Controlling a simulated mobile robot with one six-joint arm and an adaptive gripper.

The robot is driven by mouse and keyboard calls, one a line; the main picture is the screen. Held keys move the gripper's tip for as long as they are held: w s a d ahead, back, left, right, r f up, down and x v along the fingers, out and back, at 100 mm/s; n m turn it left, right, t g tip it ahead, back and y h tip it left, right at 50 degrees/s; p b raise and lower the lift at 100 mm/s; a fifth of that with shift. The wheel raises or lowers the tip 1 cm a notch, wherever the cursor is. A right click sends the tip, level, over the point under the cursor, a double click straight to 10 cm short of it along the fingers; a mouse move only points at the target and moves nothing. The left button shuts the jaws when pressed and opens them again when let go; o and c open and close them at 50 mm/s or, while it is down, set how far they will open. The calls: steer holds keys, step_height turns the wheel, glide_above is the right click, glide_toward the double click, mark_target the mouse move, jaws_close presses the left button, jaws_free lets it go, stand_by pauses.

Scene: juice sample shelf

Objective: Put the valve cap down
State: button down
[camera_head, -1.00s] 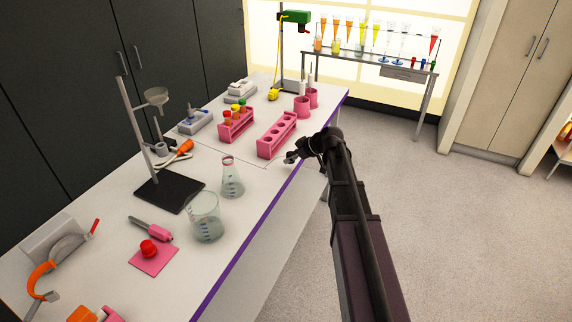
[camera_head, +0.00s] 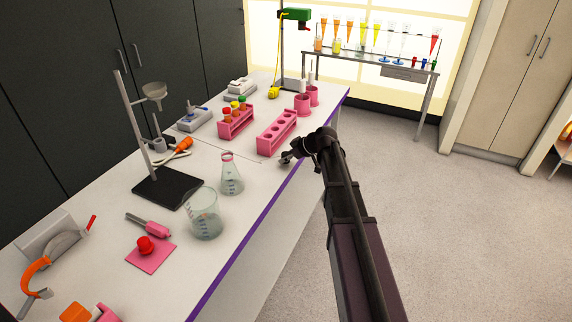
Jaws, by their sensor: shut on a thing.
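My gripper (camera_head: 288,157) is at the end of the dark arm, over the right edge of the white bench, just in front of the pink tube rack with empty holes. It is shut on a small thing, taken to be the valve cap. The cap is too small and too hidden by the dark fingers to make out its shape. I cannot tell whether it touches the bench top (camera_head: 262,180).
A conical flask (camera_head: 231,180) and a beaker (camera_head: 205,220) stand left of my gripper. The pink tube rack (camera_head: 277,135) is close behind it. A red knob-like object (camera_head: 146,245) sits on a pink square mat (camera_head: 151,262). Bare bench lies between flask and gripper.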

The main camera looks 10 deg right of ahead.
steer(key=shift+f+b, duration=0.35)
steer(key=shift+f, duration=0.3)
steer(key=shift+f, duration=0.15)
steer(key=shift+c, duration=1.7)
jaws_free()
steer(key=shift+r, duration=0.2)
steer(key=shift+p+v, duration=0.75)
steer(key=shift+v, duration=0.2)
steer(key=p+v, duration=0.6)
steer(key=v, duration=0.4)
steer(key=shift+r, duration=0.1)
